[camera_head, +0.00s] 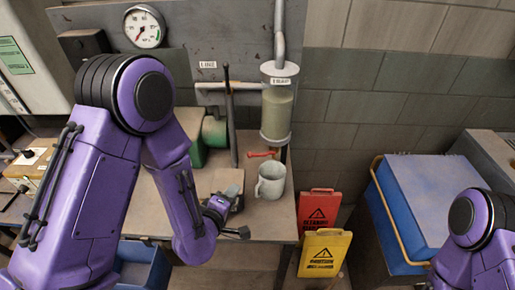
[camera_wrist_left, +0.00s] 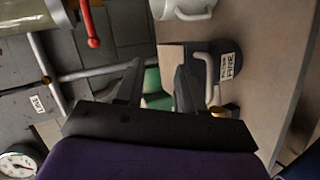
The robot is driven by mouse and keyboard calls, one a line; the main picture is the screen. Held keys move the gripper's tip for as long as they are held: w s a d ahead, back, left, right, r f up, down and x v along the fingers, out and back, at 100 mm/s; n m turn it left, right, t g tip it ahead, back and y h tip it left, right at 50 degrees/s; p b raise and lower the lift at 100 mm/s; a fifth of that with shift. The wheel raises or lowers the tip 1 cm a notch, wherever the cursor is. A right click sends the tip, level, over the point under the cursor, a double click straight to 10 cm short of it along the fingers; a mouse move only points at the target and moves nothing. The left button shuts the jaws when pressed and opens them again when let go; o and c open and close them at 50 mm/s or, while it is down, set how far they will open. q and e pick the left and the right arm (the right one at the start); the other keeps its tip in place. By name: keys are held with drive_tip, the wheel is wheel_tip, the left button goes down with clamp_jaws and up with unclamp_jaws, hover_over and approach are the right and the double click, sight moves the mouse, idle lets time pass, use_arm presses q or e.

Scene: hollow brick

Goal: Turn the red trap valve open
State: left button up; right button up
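The red trap valve handle (camera_head: 262,154) sticks out to the left below the glass trap cylinder (camera_head: 278,112), whose label seems to read TRAP. In the left wrist view the red handle (camera_wrist_left: 91,30) is at the upper left, ahead of and apart from the fingers. My left gripper (camera_head: 234,212) is low over the bench, in front of the handle and left of the mug. Its fingers (camera_wrist_left: 158,80) are spread with nothing held between them. My right arm shows at the lower right, but its gripper is out of view.
A grey-white mug (camera_head: 270,182) stands on the bench just below the handle; it shows at the top of the left wrist view (camera_wrist_left: 188,8). A thin dark upright rod (camera_head: 231,120) stands left of the trap. A green pump-like body (camera_head: 214,132) is behind my left arm.

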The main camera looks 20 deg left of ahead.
sight(258, 153)
use_arm(q)
drive_tip(key=w+d+r+n+t+h+b, duration=0.1)
drive_tip(key=w+d+r+n+t+h, duration=0.15)
drive_tip(key=r, duration=0.45)
drive_tip(key=shift+y, duration=0.45)
drive_tip(key=b+x, duration=0.9)
drive_tip(key=x, duration=0.2)
drive_tip(key=shift+a+r, duration=0.1)
drive_tip(key=shift+r, duration=0.1)
drive_tip(key=shift+r, duration=0.1)
clamp_jaws()
